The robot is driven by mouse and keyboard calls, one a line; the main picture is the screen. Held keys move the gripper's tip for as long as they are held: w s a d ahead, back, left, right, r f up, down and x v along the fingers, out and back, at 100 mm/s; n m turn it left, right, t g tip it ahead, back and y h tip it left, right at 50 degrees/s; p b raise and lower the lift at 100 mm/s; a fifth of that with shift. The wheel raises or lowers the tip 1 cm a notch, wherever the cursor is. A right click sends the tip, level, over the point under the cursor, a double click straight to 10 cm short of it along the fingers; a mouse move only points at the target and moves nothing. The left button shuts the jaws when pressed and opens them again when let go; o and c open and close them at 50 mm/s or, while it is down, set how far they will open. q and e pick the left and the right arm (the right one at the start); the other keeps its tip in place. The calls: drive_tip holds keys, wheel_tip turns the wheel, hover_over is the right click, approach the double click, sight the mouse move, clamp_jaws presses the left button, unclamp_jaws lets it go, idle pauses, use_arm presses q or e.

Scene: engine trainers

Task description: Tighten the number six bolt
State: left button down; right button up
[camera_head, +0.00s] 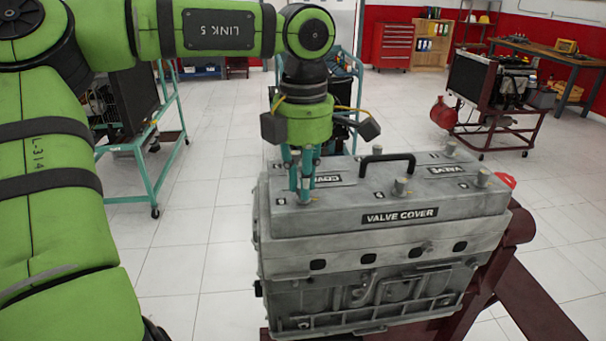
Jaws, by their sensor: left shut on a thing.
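The engine's grey valve cover (400,215) lies on top of the engine block and faces me with its "VALVE COVER" label. Several bolt heads stand up from it, such as one in the front middle (399,186), one at the front right (483,177) and one at the back right (450,148). My left gripper (304,190) points straight down at the cover's near left corner. Its teal fingers are closed around a bolt there, which they mostly hide. The small number marks are too blurred to read with certainty. My right gripper is out of view.
A black handle (387,162) arches over the cover's middle. A dark red stand (500,268) carries the engine. A teal frame (150,150) stands behind on the left, and another engine trainer (490,85) at the back right. The tiled floor between them is clear.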

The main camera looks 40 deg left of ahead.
use_arm(q)
drive_tip(key=m+p, duration=0.1)
drive_tip(key=m, duration=0.5)
drive_tip(key=shift+m, duration=0.4)
idle(0.4)
drive_tip(key=c, duration=1.2)
unclamp_jaws()
wheel_tip(320, 180, up, 12)
